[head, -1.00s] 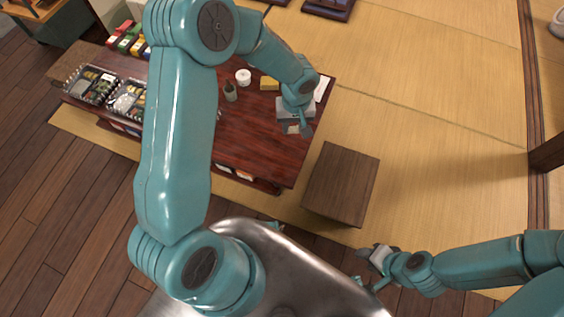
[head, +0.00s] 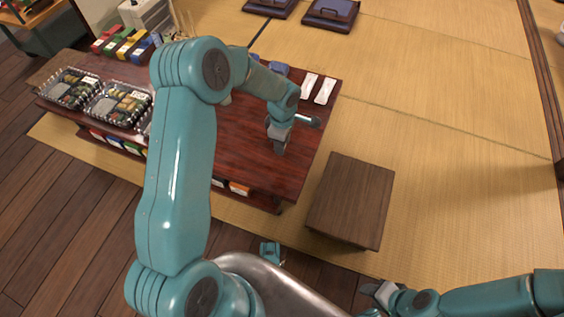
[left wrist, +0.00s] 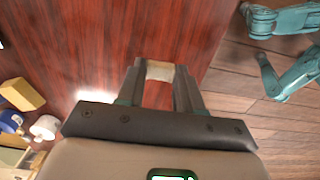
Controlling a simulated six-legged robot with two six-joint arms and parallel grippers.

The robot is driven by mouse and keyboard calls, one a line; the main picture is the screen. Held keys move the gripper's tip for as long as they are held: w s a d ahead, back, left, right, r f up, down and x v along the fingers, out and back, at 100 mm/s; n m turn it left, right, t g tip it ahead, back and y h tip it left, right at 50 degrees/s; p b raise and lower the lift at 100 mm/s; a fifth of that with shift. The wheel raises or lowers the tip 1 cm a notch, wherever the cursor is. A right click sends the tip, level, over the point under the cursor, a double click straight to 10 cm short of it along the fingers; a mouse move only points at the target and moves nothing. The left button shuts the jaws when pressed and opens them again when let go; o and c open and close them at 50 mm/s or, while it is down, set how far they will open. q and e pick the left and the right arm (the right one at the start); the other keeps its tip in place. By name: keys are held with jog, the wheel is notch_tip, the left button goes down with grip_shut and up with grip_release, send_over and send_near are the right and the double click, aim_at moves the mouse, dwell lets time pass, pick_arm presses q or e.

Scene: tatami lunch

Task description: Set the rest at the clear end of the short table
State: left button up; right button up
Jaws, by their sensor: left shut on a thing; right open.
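The short table (head: 235,150) is a glossy red-brown low table in the head view; its right end is bare near the front. My left gripper (head: 279,148) is over that bare end, fingers pointing down. In the left wrist view my left gripper (left wrist: 160,85) is shut on a small pale beige piece, the rest (left wrist: 160,70), with bare red wood around it. The rest is hidden by the gripper in the head view. I cannot tell whether it touches the table top. My right gripper (head: 375,290) is open and empty near the bottom edge, away from the table.
Clear food boxes (head: 118,103) stand at the table's left. Two white packets (head: 318,89) lie at its far right. A yellow block (left wrist: 22,95) and a white cup (left wrist: 45,127) show in the wrist view. A brown wooden stool (head: 350,200) stands right of the table.

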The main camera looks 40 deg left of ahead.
pick_arm(q)
notch_tip(320, 180, down, 5)
jog(key=shift+f+b, duration=0.1)
jog(key=shift+b, duration=0.45)
jog(key=shift+f+b, duration=0.6)
jog(key=shift+f, duration=1.35)
jog(key=shift+f, duration=0.1)
jog(key=o, duration=0.6)
jog(key=shift+f, duration=0.1)
jog(key=o, duration=0.4)
